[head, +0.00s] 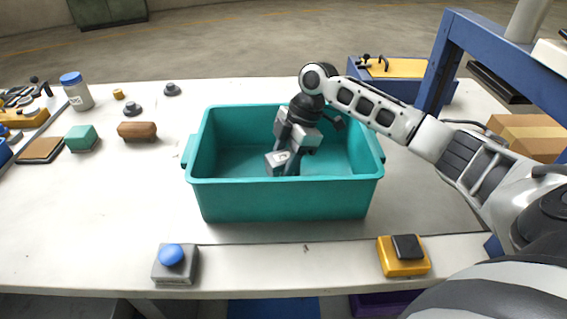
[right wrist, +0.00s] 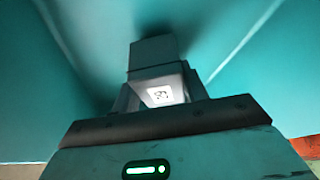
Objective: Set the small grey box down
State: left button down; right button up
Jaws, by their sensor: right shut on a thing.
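The small grey box (head: 275,163), with a pale label on one face, is inside the teal bin (head: 285,200). My right gripper (head: 286,165) reaches down into the bin from the right and is shut on the box. In the right wrist view the box (right wrist: 158,82) sits between the fingers, label towards the camera, with teal bin surfaces around it. I cannot tell whether the box touches the bin floor. My left gripper is not in view.
A blue-button box (head: 174,262) and a yellow box with a black top (head: 403,256) stand at the table's front edge. A brown block (head: 137,131), a teal block (head: 81,138) and a blue-lidded jar (head: 77,91) lie left. A blue frame (head: 440,70) rises at right.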

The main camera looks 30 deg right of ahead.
jog(key=shift+f, duration=0.55)
jog(key=o, duration=1.1)
jog(key=shift+f, duration=0.15)
jog(key=v, duration=1.2)
jog(key=shift+s+b, duration=0.1)
jog(key=shift+b, duration=0.2)
